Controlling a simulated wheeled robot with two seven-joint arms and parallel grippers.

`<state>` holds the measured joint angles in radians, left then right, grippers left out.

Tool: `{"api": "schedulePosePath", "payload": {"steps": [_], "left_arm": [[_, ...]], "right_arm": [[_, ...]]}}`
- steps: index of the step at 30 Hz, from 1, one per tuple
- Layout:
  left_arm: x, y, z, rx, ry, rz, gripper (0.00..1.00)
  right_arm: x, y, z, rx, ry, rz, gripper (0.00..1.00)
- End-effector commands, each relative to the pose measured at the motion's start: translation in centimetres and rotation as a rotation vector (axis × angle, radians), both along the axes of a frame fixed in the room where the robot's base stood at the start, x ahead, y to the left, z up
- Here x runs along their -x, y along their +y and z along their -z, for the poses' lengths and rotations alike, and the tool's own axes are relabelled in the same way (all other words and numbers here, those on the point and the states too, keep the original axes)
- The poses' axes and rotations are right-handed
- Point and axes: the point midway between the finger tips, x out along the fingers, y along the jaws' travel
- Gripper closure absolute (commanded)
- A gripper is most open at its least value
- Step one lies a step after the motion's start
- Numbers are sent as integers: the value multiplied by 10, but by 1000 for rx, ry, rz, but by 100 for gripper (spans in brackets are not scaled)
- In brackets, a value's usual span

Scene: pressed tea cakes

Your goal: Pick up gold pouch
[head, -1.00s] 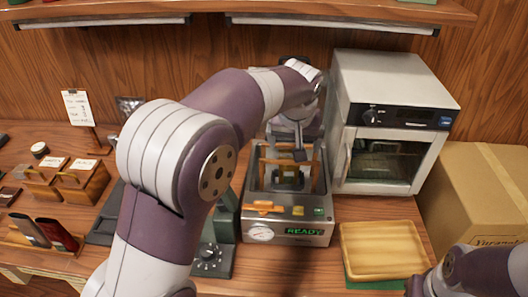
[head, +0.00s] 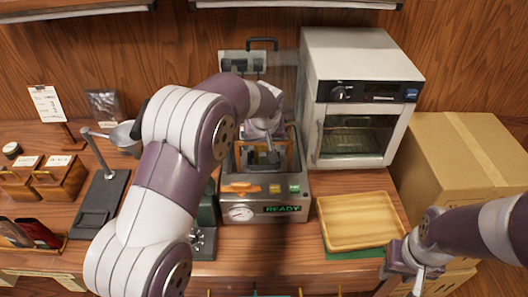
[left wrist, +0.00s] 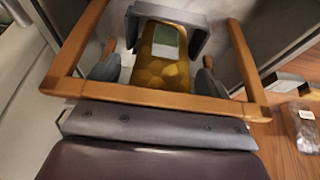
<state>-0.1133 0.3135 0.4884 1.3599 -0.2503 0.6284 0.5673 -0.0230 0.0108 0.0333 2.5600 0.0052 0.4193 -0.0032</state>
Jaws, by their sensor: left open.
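The gold pouch (left wrist: 160,70), with a pale green label, lies inside the wooden frame (left wrist: 140,97) in the left wrist view. In the head view my left gripper (head: 262,158) reaches down into the open chamber of the sealing machine (head: 265,212) and hides the pouch. In the left wrist view my left gripper (left wrist: 157,65) is open, one finger on each side of the pouch. I cannot tell whether the fingers touch it. My right gripper (head: 408,272) is at the lower right in the head view, away from the machine; its jaws are unclear.
The machine's display reads READY. A white oven (head: 358,95) stands to its right, beside a cardboard box (head: 460,165). A wooden tray (head: 358,222) lies in front of the oven. A black stand (head: 103,205) and wooden boxes (head: 58,178) are at the left.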

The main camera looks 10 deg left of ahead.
Motion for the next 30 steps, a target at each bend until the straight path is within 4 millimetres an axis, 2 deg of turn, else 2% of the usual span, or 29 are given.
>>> {"api": "schedulePosePath", "payload": {"steps": [2,6,7,11,12,16,19,30], "left_arm": [[0,0,0,0,0,0,10],[0,0,0,0,0,0,55],[0,0,0,0,0,0,61],[0,0,-1,0,0,0,62],[0,0,-1,0,0,0,66],[0,0,-1,0,0,0,66],[0,0,-9,0,-2,0,66],[0,0,-94,0,-2,0,66]], "right_arm": [[0,0,0,0,0,0,62],[0,0,0,0,0,0,62],[0,0,0,0,0,0,62],[0,0,0,0,0,0,62],[0,0,0,0,0,0,62],[0,0,0,0,0,0,62],[0,0,1,0,0,0,62],[0,0,-1,0,0,0,62]]}}
